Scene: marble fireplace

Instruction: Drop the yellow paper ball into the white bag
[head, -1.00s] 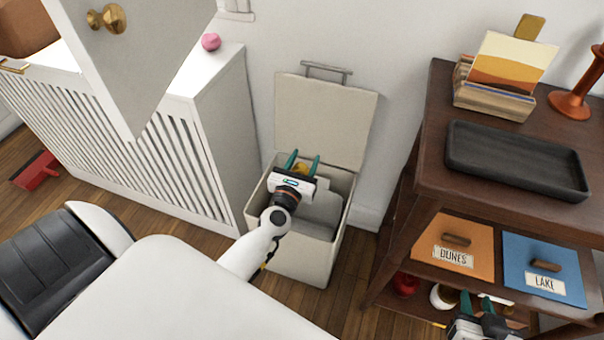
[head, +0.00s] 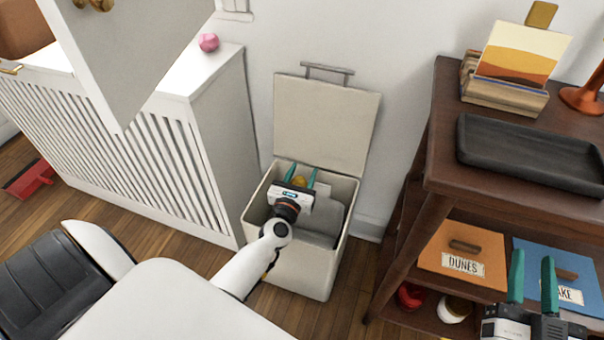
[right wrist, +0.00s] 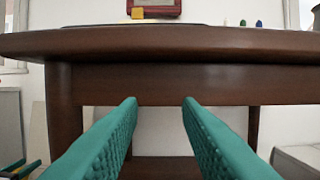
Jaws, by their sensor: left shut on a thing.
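My left gripper (head: 299,176) is over the open cream bin (head: 300,266). It is shut on the yellow paper ball (head: 299,182), which shows only as a small patch of yellow between the teal fingers. The bin's lid stands up against the wall, and a pale grey piece (head: 325,217) shows inside; I cannot tell if it is a bag or part of the bin. I make out no separate white bag. My right gripper (head: 532,265) is open and empty in front of the dark shelf; its parted fingers show in the right wrist view (right wrist: 160,105).
A pink ball (head: 208,42) lies on the white radiator cover (head: 215,130). A pale door (head: 130,55) hangs at upper left. The dark shelf (head: 475,190) at right bears a black tray (head: 530,155) and, lower, DUNES (head: 462,240) and LAKE boxes (head: 565,268). A red dustpan (head: 28,180) lies at left.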

